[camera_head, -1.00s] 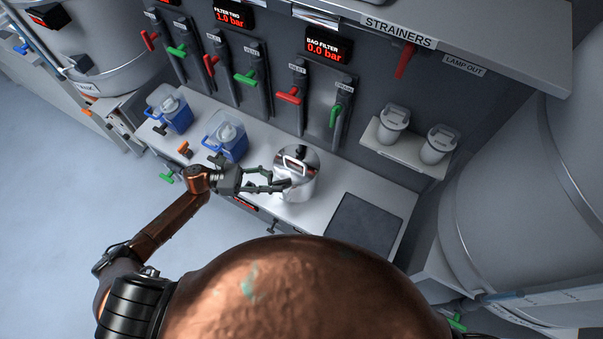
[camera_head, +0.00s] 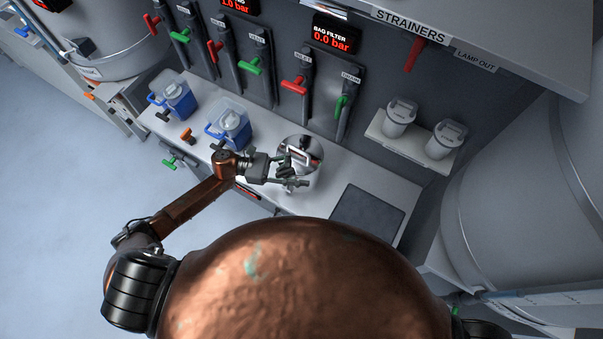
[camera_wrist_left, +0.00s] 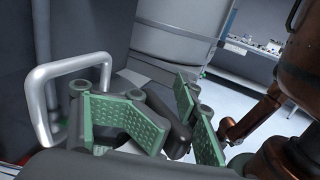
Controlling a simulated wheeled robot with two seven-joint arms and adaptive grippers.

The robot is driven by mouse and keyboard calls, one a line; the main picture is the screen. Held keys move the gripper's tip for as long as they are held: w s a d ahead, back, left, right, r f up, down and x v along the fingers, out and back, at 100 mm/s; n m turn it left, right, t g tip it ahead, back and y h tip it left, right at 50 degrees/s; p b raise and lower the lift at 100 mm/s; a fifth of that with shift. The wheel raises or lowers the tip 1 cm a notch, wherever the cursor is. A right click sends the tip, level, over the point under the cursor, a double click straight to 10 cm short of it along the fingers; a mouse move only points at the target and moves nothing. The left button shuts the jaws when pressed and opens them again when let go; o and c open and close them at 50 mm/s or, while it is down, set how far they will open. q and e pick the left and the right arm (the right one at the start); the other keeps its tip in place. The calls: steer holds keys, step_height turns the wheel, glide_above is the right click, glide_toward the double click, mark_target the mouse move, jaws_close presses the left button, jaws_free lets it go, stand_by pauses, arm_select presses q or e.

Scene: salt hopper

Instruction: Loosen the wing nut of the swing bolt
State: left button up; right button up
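The shiny steel filter housing (camera_head: 314,146) stands on the bench, with a pale loop handle (camera_head: 299,157) on its lid. In the left wrist view, the handle (camera_wrist_left: 62,78) is at the left. My left gripper (camera_head: 293,174) is at the housing's near-left side, over the edge of its lid. In the left wrist view, its green-padded fingers (camera_wrist_left: 165,115) are apart, with a dark part (camera_wrist_left: 178,137) between or behind them. I cannot tell if that part is the wing nut or part of my gripper. The swing bolt is not clearly visible. My right gripper is out of view.
Two blue-and-clear containers (camera_head: 232,122) (camera_head: 177,95) stand left along the bench. Red (camera_head: 294,84) and green (camera_head: 342,104) valve handles are on the wall behind. A dark mat (camera_head: 368,213) lies right of the housing. Two grey canisters (camera_head: 398,121) (camera_head: 443,141) sit on a wall shelf.

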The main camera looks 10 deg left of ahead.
arm_select(q)
steer(key=shift+c, duration=0.2)
jaws_close()
stand_by(0.7)
